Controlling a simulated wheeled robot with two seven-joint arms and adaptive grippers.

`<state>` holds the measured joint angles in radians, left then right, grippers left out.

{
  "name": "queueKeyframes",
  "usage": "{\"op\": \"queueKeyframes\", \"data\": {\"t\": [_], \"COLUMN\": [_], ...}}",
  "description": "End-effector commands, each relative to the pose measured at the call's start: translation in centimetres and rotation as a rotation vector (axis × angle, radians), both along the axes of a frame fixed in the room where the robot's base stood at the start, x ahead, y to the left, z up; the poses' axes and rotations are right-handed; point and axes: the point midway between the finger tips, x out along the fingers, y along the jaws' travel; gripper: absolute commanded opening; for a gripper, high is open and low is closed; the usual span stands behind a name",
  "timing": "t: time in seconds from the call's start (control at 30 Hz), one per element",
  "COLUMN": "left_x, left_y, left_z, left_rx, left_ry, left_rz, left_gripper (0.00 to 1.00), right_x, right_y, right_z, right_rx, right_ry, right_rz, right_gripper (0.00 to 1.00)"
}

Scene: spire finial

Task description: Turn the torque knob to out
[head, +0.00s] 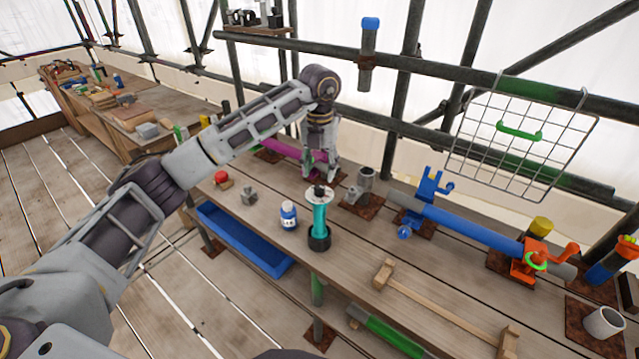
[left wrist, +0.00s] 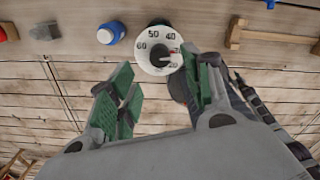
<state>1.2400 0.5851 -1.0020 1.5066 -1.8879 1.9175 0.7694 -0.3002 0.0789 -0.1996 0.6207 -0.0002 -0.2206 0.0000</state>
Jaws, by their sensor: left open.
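The torque knob is a white dial with a dark hub (head: 319,193) on top of an upright teal cylinder (head: 320,220) standing in a black base. In the left wrist view the white dial (left wrist: 153,48) shows printed numbers from 20 to 60 and a small red mark near its right side. No "out" label is readable. My left gripper (head: 321,176) is open and empty, pointing down, and in the head view its fingertips appear just above the dial. In the left wrist view the gripper's right finger (left wrist: 162,80) partly covers the dial's edge. My right gripper is not in view.
A blue and white bottle (head: 289,214) stands just left of the teal cylinder. A grey block (head: 248,196) and red button (head: 221,179) lie farther left. A pipe stub (head: 364,183) and a blue tube (head: 465,222) are right. A wooden handle (head: 440,305) lies in front.

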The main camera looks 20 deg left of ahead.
Motion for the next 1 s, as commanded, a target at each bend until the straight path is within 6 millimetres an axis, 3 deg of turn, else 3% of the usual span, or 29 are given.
{"op": "queueKeyframes", "data": {"t": [0.5,0.93,1.0], "left_x": [0.0,0.0,0.0], "left_y": [0.0,0.0,0.0], "left_z": [-5.5,-6.2,-6.2], "left_rx": [0.001,0.000,0.000], "left_ry": [0.001,0.000,0.000], "left_rz": [0.000,0.000,0.000], "left_gripper": [0.50,0.50,0.43], "right_x": [0.0,0.0,0.0], "right_y": [0.0,0.0,0.0], "right_z": [1.1,1.2,1.2], "right_rx": [0.000,0.000,0.000], "right_ry": [0.000,0.000,0.000], "right_rz": [0.000,0.001,0.001], "right_gripper": [0.40,0.40,0.40]}}
